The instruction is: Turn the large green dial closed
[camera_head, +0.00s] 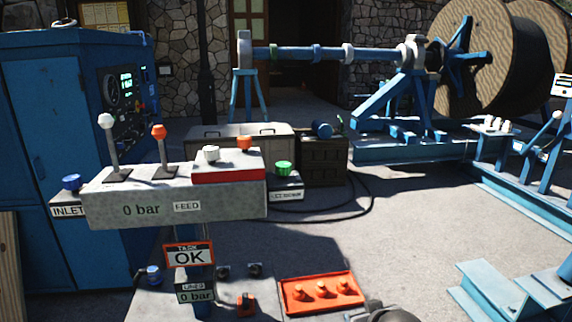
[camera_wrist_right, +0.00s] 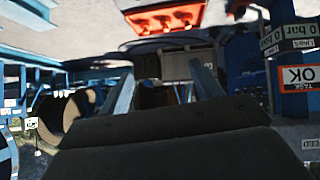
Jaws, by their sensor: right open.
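The green dial (camera_head: 284,167) sits on top of a small labelled box at the right end of the grey control console (camera_head: 150,208). It is upright and nothing touches it. I cannot tell its turned position. My right gripper (camera_wrist_right: 163,82) shows in the right wrist view with its two fingers apart and nothing between them. In the head view only a dark piece, likely of my right arm, shows at the bottom edge, well below and right of the dial. My left gripper is not in view.
The console has white and orange levers, a blue knob (camera_head: 71,182) and a "0 bar" display. A "TASK OK" sign (camera_head: 189,256) hangs below. A red tray (camera_head: 322,293) lies low in front. A large cable reel (camera_head: 500,60) stands at the back right. Open ground lies right of the console.

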